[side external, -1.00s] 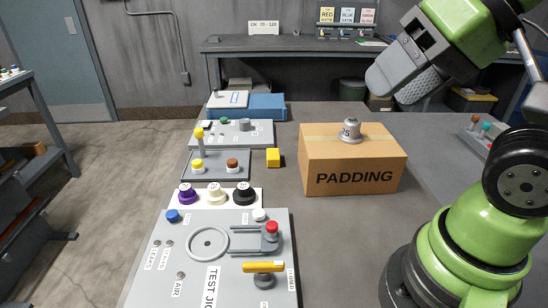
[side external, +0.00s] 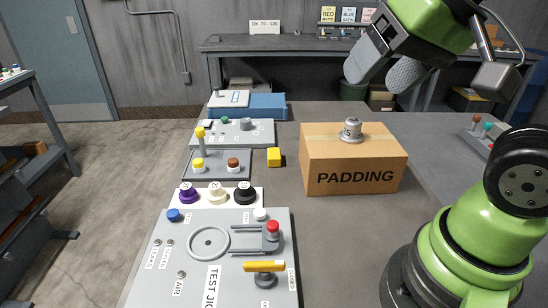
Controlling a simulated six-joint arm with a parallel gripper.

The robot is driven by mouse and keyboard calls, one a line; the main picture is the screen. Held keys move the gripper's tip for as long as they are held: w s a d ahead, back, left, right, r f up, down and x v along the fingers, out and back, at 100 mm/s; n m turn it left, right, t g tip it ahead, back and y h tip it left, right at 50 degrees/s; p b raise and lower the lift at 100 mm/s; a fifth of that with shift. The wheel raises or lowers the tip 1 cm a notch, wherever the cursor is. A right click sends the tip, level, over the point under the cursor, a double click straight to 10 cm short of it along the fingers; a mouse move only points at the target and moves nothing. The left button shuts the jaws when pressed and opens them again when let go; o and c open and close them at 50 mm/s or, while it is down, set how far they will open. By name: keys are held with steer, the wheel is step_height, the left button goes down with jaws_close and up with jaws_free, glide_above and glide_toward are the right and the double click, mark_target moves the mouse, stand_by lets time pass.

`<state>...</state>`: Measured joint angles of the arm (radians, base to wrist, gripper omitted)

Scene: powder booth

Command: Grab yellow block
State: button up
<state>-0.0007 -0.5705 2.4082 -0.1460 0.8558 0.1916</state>
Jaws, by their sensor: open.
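The yellow block (side external: 274,157) is a small cube on the grey table, just left of the cardboard box and right of the dark tray with knobs. My gripper (side external: 380,78) is at the upper right, high above the table behind the box, well apart from the block. Its two grey fingers are spread and nothing shows between them.
A cardboard box marked PADDING (side external: 352,165) stands right of the block, with a metal weight (side external: 351,130) on top. A dark tray (side external: 222,174) with yellow and brown knobs lies left of it. A test panel (side external: 200,270) is in front.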

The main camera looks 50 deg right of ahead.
steer(key=w+d+f+m+g+h, duration=0.1)
steer(key=w+d+f+m+h, duration=0.2)
steer(key=w, duration=0.6)
steer(key=g+h, duration=0.1)
steer(key=h, duration=0.1)
glide_above(274, 153)
steer(key=s+a, duration=0.4)
steer(key=s, duration=0.1)
step_height(274, 153, down, 19)
steer(key=shift+m, duration=0.4)
steer(key=x, duration=0.4)
steer(key=shift+w+f, duration=0.25)
steer(key=shift+w, duration=0.05)
steer(key=shift+w+x, duration=0.1)
steer(key=shift+x, duration=1.3)
steer(key=shift+w+x, duration=0.15)
steer(key=shift+x, duration=1.25)
steer(key=shift+d+r, duration=0.15)
steer(key=shift+r, duration=0.05)
steer(key=c, duration=1)
